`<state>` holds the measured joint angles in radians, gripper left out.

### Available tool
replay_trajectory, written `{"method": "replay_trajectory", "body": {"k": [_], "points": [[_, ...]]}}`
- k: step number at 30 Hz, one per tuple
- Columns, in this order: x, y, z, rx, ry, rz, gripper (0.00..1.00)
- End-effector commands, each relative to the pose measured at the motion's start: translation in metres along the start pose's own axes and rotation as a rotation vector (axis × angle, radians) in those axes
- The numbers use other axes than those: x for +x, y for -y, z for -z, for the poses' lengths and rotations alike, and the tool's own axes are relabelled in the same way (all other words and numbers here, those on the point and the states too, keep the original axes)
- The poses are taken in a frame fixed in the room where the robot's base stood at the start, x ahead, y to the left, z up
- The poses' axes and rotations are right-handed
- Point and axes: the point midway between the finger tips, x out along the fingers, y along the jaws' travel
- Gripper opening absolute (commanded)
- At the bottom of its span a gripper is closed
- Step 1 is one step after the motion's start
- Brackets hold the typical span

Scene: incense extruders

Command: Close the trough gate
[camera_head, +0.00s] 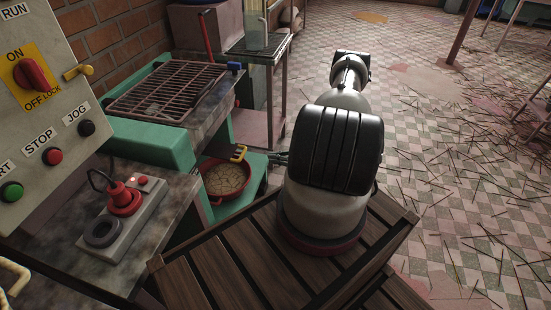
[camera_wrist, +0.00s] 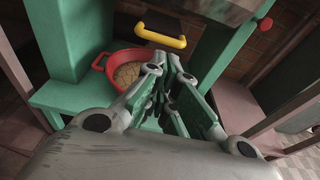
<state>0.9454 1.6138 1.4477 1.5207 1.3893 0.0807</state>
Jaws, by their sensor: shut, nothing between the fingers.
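A yellow handle (camera_wrist: 162,38) is fixed to a dark plate, which seems to be the trough gate (camera_wrist: 150,22), in the upper middle of the wrist view. The handle (camera_head: 238,153) also shows in the head view, above the red pot, though most of the plate is hidden there. My gripper (camera_wrist: 165,105) is shut and empty, below the handle in the wrist picture and apart from it. In the head view my gripper (camera_head: 279,159) is just right of the handle, partly hidden by my arm. Whether the gate is open or shut I cannot tell.
A red pot (camera_head: 225,180) with beige contents stands on a green shelf (camera_wrist: 60,95) of the machine. The grated green trough (camera_head: 150,140) is above it. A control panel (camera_head: 45,110) stands at left. A wooden slatted surface (camera_head: 230,265) is in front.

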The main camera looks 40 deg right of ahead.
Motion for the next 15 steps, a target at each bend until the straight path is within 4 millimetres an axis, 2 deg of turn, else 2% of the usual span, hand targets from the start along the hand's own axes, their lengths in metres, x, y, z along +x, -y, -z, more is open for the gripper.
{"method": "replay_trajectory", "body": {"k": [3, 9, 15], "points": [[0.028, -0.002, 0.000, 0.000, -0.001, -0.006, 0.00], [0.068, -0.002, 0.000, 0.000, -0.001, -0.004, 0.00], [0.095, -0.001, 0.000, 0.000, -0.001, -0.003, 0.00]]}}
